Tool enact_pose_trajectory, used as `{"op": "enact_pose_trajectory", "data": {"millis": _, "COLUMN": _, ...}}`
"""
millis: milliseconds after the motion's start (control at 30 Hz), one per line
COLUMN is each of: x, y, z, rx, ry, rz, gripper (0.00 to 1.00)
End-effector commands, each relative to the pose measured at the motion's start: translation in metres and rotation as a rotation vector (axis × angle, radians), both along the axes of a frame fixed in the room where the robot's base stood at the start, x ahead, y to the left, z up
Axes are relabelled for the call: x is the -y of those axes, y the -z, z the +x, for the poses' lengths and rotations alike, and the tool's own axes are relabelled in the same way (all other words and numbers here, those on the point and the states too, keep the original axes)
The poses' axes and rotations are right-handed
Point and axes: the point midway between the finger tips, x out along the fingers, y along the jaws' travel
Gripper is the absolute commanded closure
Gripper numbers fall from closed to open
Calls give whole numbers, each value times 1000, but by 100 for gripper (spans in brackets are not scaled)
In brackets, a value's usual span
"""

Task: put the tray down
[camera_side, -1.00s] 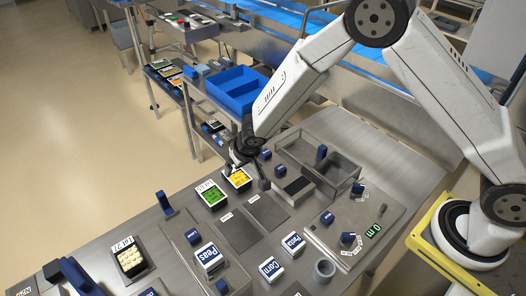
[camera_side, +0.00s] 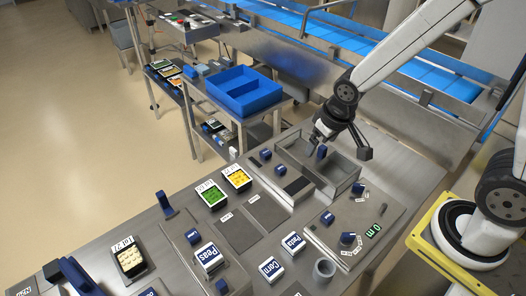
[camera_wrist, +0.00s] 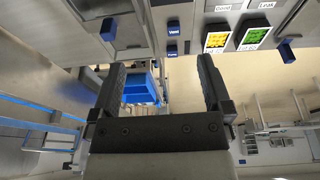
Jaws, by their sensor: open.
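A tray with yellow contents (camera_side: 237,178) and a tray with green contents (camera_side: 211,194) stand side by side on the steel bench, each with a white label strip. In the wrist view the yellow tray (camera_wrist: 216,40) and the green tray (camera_wrist: 255,37) show at the upper right. My gripper (camera_side: 340,143) is open and empty, raised near the clear-walled sealer chamber (camera_side: 340,185), right of both trays and apart from them. In the wrist view its fingers (camera_wrist: 160,68) are spread with nothing held between them.
Two dark mats (camera_side: 240,231) lie empty on the bench in front of the trays. A blue bin (camera_side: 240,92) stands on a cart behind. Peas (camera_side: 208,256), Corn (camera_side: 271,269) and Pasta (camera_side: 293,244) blocks stand nearer. Another tray (camera_side: 130,260) is at left.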

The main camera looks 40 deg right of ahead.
Motion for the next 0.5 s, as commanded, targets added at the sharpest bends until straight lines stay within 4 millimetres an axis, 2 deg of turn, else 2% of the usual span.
{"op": "enact_pose_trajectory", "data": {"millis": 33, "x": 5, "y": -4, "z": -13, "rx": -4, "ry": 3, "rz": 5, "gripper": 0}}
{"op": "enact_pose_trajectory", "data": {"millis": 200, "x": 13, "y": -10, "z": -43, "rx": -19, "ry": -9, "rz": 20, "gripper": 0}}
{"op": "enact_pose_trajectory", "data": {"millis": 333, "x": 15, "y": -12, "z": -55, "rx": -24, "ry": -15, "rz": 26, "gripper": 0}}
{"op": "enact_pose_trajectory", "data": {"millis": 500, "x": 16, "y": -12, "z": -59, "rx": -28, "ry": -18, "rz": 28, "gripper": 0}}
